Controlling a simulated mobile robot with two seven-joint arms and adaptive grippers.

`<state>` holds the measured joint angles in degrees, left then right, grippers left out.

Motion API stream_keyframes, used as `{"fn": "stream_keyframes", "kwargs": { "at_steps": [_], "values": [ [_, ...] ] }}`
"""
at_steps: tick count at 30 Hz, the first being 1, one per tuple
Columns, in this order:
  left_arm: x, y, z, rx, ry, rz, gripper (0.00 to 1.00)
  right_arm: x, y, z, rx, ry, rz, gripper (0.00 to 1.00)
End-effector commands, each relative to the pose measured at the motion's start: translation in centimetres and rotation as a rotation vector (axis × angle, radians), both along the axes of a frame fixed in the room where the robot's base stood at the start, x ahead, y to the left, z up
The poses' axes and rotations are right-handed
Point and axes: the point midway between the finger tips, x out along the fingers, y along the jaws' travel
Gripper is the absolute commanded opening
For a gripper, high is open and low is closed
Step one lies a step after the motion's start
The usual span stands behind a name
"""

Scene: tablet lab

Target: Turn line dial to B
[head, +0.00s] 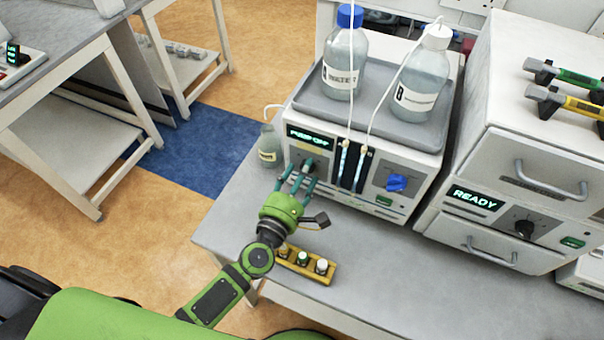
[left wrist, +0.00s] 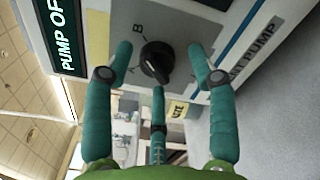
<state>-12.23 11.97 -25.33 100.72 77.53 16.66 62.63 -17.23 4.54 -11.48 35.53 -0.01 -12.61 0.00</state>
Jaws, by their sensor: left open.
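In the head view the fingers partly hide the dial on the pump (head: 410,160). My right gripper is not in view.
The pump display (head: 312,137) reads PUMP OFF. A blue knob (head: 396,184) is further right on the panel. Two bottles stand on top, and a small bottle (head: 269,147) stands to the left. A yellow vial rack (head: 308,265) lies below my wrist. A READY unit (head: 478,198) stands at right.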

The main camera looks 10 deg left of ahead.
Motion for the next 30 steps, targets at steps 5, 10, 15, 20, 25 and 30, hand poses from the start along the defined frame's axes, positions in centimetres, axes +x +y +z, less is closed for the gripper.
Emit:
{"fn": "stream_keyframes", "kwargs": {
  "at_steps": [5, 10, 15, 20, 25, 30],
  "values": [
    [-0.8, 0.1, 0.0, -0.001, 0.001, -0.001, 0.57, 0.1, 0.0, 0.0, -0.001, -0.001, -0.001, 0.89],
    [-3.8, 0.7, -0.1, 0.001, 0.004, -0.002, 0.57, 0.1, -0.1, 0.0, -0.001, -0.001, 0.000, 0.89],
    [-7.4, 1.4, 0.0, 0.001, 0.004, -0.003, 0.57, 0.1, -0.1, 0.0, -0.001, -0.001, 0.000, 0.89],
    [-10.1, 2.0, -0.1, 0.003, 0.003, -0.002, 0.57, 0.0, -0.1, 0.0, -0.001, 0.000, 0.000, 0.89],
    [-11.6, 2.3, 0.0, 0.001, 0.001, -0.001, 0.57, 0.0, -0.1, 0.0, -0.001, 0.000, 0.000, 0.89],
    [-11.8, 2.4, 0.0, 0.000, 0.000, 0.000, 0.57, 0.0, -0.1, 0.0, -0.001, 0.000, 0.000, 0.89]
  ]
}}
